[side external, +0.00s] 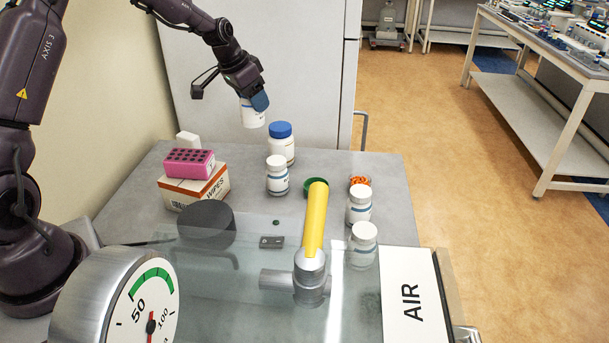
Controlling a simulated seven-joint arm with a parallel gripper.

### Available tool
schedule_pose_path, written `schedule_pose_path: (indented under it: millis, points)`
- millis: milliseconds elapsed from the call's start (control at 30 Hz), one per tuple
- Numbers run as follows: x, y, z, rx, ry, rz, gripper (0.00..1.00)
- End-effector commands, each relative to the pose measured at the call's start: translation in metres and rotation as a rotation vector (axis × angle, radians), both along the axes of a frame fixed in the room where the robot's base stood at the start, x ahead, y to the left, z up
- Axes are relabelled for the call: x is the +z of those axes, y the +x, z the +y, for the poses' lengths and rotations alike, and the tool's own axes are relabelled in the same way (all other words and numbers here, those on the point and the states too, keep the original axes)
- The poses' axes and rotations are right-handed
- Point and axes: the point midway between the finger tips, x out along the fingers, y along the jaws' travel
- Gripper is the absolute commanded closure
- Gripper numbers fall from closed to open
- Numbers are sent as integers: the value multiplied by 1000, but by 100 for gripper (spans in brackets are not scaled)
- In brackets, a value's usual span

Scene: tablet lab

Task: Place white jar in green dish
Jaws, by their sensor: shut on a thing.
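My gripper (258,98) is up at the back of the table, shut on a white jar (252,115) that hangs below its blue fingertip. The held jar is in the air, left of and behind the blue-capped bottle; the finger hides part of its upper end. The green dish (312,182) is on the table, to the right of and nearer than the held jar. The top of a yellow handle covers part of the dish, so I cannot see all of its inside.
A blue-capped white bottle (281,148) and white-capped jars (277,176), (359,205), (363,245) stand around the dish. A pink rack (189,163) sits on a wipes box (195,188). The yellow-handled valve (315,225) and gauge (125,305) block the foreground view.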

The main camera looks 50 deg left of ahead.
Motion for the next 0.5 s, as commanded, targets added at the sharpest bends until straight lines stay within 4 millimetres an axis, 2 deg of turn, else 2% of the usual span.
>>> schedule_pose_path:
  millis: [33,100,233,333,400,500]
  points:
    - [10,-1,-29,-52,2,-2,68]
    - [17,-7,-64,-118,2,0,68]
    - [24,-27,-121,-232,1,1,68]
    - [21,-45,-151,-298,1,1,68]
    - [18,-56,-162,-326,1,2,68]
    - [11,-65,-168,-342,-1,2,68]
